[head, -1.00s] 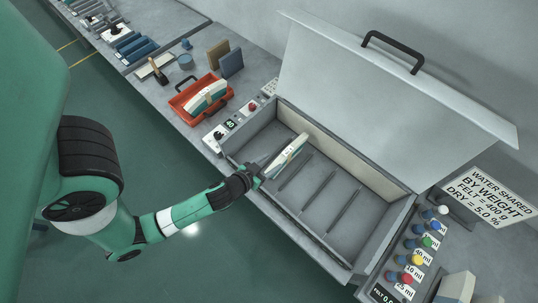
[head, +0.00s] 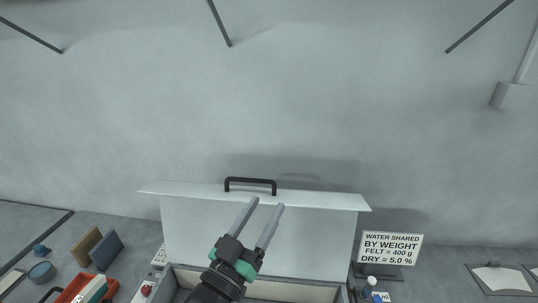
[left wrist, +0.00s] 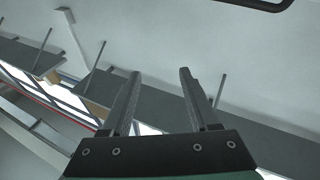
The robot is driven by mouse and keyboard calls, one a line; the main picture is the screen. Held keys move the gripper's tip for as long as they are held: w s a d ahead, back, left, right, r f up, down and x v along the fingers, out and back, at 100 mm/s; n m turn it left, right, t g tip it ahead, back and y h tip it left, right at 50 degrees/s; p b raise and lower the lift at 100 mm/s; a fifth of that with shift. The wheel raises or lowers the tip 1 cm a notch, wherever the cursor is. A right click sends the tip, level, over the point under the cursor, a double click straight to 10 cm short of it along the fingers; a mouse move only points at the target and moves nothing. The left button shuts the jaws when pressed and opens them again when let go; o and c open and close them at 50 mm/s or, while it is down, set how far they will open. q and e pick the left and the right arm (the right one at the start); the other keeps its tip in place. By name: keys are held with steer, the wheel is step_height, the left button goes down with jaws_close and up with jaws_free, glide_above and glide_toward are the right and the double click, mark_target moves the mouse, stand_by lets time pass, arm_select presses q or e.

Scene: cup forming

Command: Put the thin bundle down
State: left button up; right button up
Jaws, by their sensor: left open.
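My left gripper (head: 267,203) is raised in front of the open box lid (head: 320,235), its two grey fingers pointing up and apart. It is open and empty, which the left wrist view (left wrist: 160,72) also shows. The box (head: 300,291) shows only its top back part at the bottom edge of the head view; its floor is out of view. The thin bundle that lay in the box is not visible now. Another pale bundle with a green stripe (head: 93,290) lies in the red tray (head: 72,291) at the bottom left. My right gripper is not in view.
The lid's dark handle (head: 250,181) stands just above the fingertips. A tan block (head: 84,245) and a blue block (head: 106,251) stand at the left. A sign (head: 391,249) stands at the right.

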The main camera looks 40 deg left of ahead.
arm_select(q)
steer(key=s+d+r+m+t+h, duration=0.1)
steer(key=s+d+r+t+h, duration=0.1)
steer(key=r, duration=0.6)
steer(key=s+d+r+m+t+h, duration=0.2)
steer(key=s+d+r, duration=0.2)
steer(key=r, duration=0.5)
steer(key=s+d+r+m+t+h, duration=0.2)
steer(key=s+d+r+h, duration=0.1)
steer(key=r, duration=0.6)
steer(key=shift+d+r+t, duration=0.15)
steer(key=shift+d+t, duration=0.25)
steer(key=shift+d, duration=0.05)
